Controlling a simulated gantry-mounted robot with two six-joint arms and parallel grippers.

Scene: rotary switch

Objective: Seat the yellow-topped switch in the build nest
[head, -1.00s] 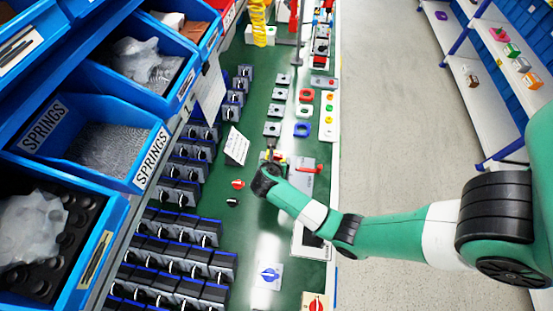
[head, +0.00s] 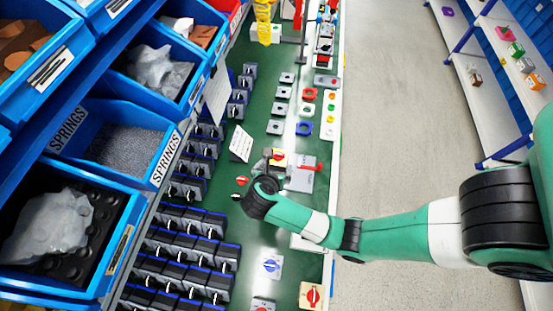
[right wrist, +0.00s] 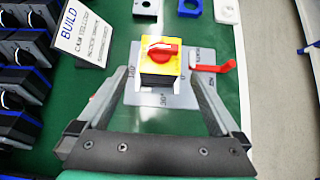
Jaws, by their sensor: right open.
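The yellow-topped switch (right wrist: 161,58) has a red knob with a white mark. In the right wrist view it stands upright over the grey plate (right wrist: 178,98) with printed angle marks, which appears to be the build nest. I cannot tell whether it is fully down. In the head view the switch (head: 279,158) shows beyond my right wrist, beside the nest plate (head: 302,180). My right gripper (right wrist: 160,75) is open, with one finger to each side of the switch and a visible gap to it. My left gripper is not in view.
A red lever (right wrist: 213,66) stands at the plate's right. A build card (right wrist: 84,33) stands at the left, near rows of dark switches (head: 180,240). Blue bins (head: 90,240) line the left.

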